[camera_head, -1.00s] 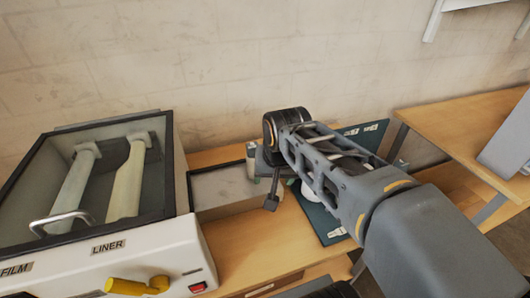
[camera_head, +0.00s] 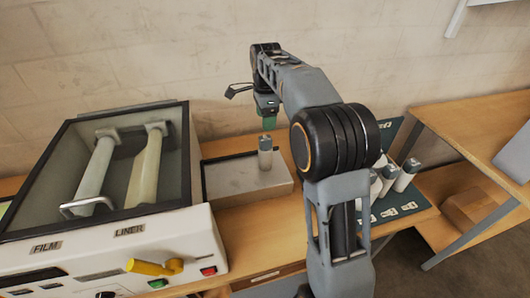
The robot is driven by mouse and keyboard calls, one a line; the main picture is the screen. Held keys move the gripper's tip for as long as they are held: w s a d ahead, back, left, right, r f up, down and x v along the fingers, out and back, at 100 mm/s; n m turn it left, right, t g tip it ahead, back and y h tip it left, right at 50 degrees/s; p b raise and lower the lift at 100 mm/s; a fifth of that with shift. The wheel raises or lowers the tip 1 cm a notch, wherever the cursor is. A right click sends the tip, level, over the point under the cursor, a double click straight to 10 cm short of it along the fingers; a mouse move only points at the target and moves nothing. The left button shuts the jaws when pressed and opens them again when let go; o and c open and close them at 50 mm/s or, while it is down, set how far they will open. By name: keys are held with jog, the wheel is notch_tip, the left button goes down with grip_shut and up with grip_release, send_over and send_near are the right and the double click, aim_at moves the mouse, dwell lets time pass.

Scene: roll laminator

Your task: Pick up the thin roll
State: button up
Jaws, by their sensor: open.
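My gripper (camera_head: 267,118) points down above a small grey-and-white roll (camera_head: 265,155), which stands upright on a grey box. The fingertips are small and partly hidden, but the jaws are open and appear apart from the roll. Several similar light rolls with grey tops (camera_head: 405,175) stand on a dark green mat (camera_head: 408,201) at the right, partly hidden behind my arm. I cannot tell from this view which roll is the thin one.
The laminator (camera_head: 120,235) stands at the left, with two long rollers under its clear lid, a yellow handle (camera_head: 150,267) and a red switch. The low grey box (camera_head: 225,178) sits beside it. Another wooden table (camera_head: 480,120) is at the right. The wall is behind.

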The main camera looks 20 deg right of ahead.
aim_at(265, 138)
jog(key=shift+f+p, duration=0.85)
jog(key=shift+f, duration=3.85)
jog(key=c, duration=1.3)
